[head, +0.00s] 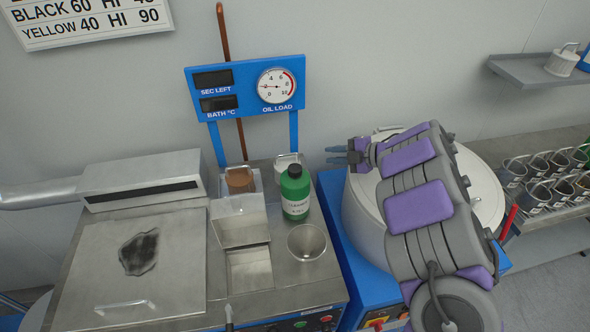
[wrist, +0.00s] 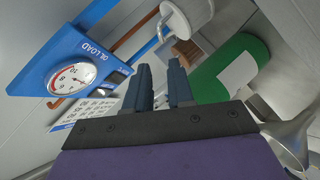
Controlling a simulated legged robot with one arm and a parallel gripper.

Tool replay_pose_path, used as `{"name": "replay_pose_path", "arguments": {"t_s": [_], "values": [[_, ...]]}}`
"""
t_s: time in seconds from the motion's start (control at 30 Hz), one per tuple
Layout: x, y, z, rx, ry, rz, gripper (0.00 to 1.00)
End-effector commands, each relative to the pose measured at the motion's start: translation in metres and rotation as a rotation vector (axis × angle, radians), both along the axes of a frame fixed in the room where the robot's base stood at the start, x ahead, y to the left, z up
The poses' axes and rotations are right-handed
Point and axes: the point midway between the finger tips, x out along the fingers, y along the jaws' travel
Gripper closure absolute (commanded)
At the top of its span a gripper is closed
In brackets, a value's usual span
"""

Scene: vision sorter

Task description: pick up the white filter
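A white filter (head: 287,160) sits at the back of the steel bench, partly hidden behind a green bottle (head: 295,190). In the wrist view a pale round piece that looks like the white filter (wrist: 186,16) is at the top, beyond the fingertips. A brown filter (head: 240,180) stands to its left. My gripper (head: 328,155) is to the right of the white filter, apart from it, with its fingers pointing left. In the wrist view my gripper (wrist: 159,66) has its two fingers apart, with nothing between them.
A blue gauge panel (head: 247,87) on posts stands behind the filters. A steel funnel (head: 307,242) sits in front of the green bottle, and an open steel box (head: 240,222) is left of it. A round white lid (head: 480,192) lies under my arm.

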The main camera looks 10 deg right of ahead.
Motion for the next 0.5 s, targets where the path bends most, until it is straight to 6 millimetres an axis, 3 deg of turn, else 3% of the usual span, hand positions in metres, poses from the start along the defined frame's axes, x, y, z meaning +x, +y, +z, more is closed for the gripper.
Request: {"name": "replay_pose_path", "arguments": {"t_s": [0.33,0.5], "values": [[0.036,0.020,-0.029,0.027,0.001,0.005,0.78],[0.054,0.043,-0.042,0.030,0.004,0.003,0.78]]}}
